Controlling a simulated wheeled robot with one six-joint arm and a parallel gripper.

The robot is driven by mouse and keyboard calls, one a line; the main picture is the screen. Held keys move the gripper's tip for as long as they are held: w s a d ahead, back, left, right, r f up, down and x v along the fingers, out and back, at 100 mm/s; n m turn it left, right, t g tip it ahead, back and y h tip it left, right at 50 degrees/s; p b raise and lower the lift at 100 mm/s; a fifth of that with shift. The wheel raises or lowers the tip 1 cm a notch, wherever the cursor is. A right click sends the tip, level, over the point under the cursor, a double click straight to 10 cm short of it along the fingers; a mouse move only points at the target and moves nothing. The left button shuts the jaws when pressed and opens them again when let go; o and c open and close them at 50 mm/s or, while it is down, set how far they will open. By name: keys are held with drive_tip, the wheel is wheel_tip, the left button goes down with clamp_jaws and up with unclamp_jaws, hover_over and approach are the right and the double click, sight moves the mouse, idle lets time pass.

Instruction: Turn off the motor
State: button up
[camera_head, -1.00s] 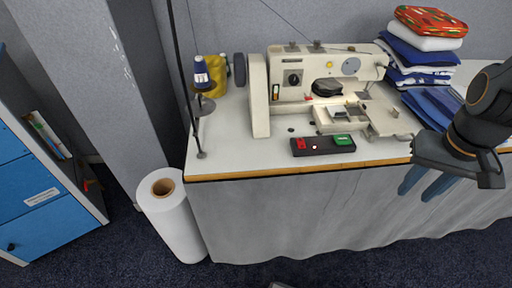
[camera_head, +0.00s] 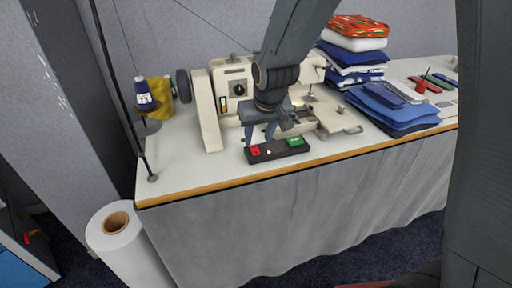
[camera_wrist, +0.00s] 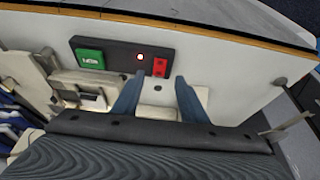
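The motor switch box (camera_head: 276,151) is a black bar near the front edge of the table. It has a red button (camera_head: 254,151) on the left and a green button (camera_head: 295,141) on the right. My gripper (camera_head: 259,137) points down just behind the red end of the box. Its two blue fingers are apart with nothing between them. In the wrist view the gripper (camera_wrist: 158,82) has its tips close to the red button; contact cannot be told.
The cream sewing machine (camera_head: 209,115) stands behind the box, partly hidden by my arm. A thread stand with a blue spool (camera_head: 144,95) is at the left. Folded cloth (camera_head: 354,60) is stacked at the right. A white roll (camera_head: 125,250) stands on the floor.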

sight(255, 150)
drive_tip(key=shift+x, duration=3)
